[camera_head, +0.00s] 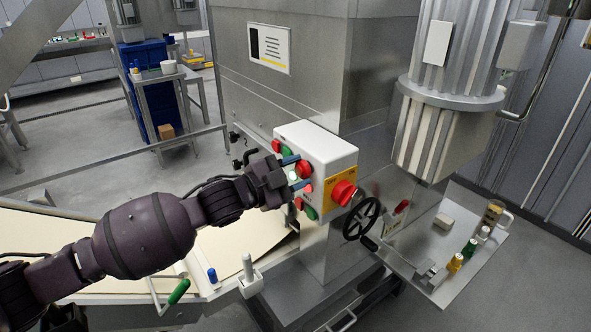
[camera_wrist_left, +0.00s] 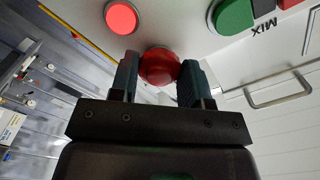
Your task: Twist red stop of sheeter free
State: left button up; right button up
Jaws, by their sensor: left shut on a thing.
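A red round stop knob (camera_wrist_left: 159,67) sits between the two fingers of my left gripper (camera_wrist_left: 158,80) in the left wrist view. The fingers are shut on its sides. In the head view my left gripper (camera_head: 296,172) reaches the front face of a white control box (camera_head: 322,146), and a red knob (camera_head: 304,168) shows at its fingertips. A larger red mushroom knob (camera_head: 343,192) stands on a yellow plate at the box's right side, clear of the gripper. Which machine each knob belongs to is not readable. My right gripper is not in view.
Close to the held knob are a lit red button (camera_wrist_left: 121,17) and a green button (camera_wrist_left: 232,15) near a "MIX" label. A black handwheel (camera_head: 362,219) is below right of the box. A side shelf (camera_head: 462,225) holds small bottles. A pale belt (camera_head: 240,243) runs below my arm.

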pick_arm(q)
jog(key=shift+r+m, duration=0.1)
jog(key=shift+m, duration=0.8)
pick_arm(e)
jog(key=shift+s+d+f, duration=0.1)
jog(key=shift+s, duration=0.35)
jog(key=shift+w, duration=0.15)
pick_arm(q)
jog(key=o, duration=0.9)
jog(key=shift+d, duration=0.1)
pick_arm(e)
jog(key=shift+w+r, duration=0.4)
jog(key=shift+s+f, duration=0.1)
